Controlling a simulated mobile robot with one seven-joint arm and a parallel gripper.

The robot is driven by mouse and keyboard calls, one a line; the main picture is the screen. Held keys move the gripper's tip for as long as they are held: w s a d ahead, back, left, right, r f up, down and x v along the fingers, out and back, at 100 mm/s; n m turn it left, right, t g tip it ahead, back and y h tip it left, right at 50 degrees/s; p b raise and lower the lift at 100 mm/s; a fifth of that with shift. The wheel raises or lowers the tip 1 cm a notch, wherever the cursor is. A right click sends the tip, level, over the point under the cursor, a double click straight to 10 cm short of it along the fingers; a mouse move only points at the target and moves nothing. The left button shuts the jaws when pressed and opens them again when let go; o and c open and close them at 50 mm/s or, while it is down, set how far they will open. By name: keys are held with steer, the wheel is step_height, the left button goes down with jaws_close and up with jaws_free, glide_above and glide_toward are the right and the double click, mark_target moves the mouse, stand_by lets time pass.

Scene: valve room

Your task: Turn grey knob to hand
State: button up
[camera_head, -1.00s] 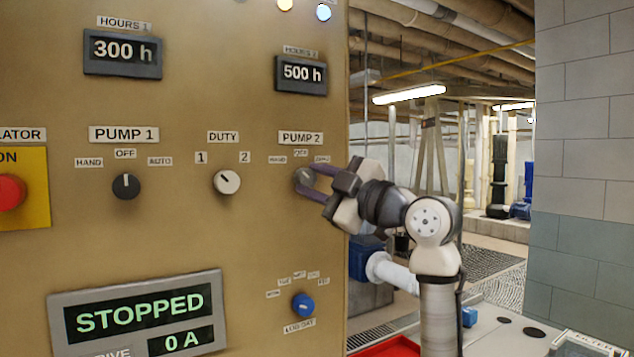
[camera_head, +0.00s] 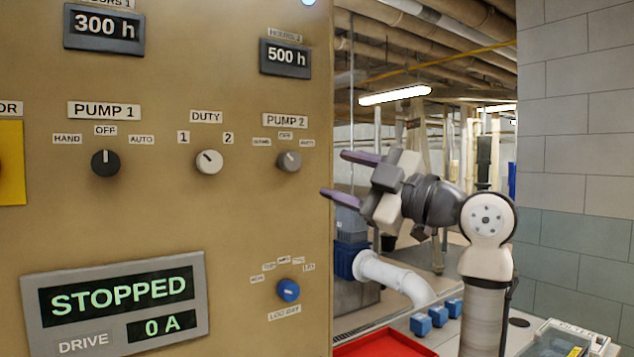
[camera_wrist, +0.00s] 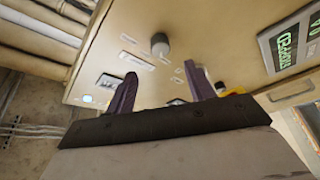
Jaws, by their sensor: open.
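The grey knob (camera_head: 288,161) is on the panel under the PUMP 2 label, with small position labels above it. Its pointer direction is too small to read surely. My gripper (camera_head: 340,174) is open and empty, off the panel's right edge in the head view, its fingers pointing left. It is apart from the knob. In the wrist view the panel appears turned over; the grey knob (camera_wrist: 160,45) sits ahead of and between my open fingers (camera_wrist: 163,78), with a gap.
The black PUMP 1 knob (camera_head: 105,163), light DUTY knob (camera_head: 209,161) and blue knob (camera_head: 288,290) share the panel. A STOPPED display (camera_head: 120,303) is at lower left. A red tray (camera_head: 385,345), blue blocks (camera_head: 438,316) and a white pipe (camera_head: 395,275) are at lower right.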

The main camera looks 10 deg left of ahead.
steer(key=shift+b+v, duration=0.5)
steer(key=shift+v, duration=1.8)
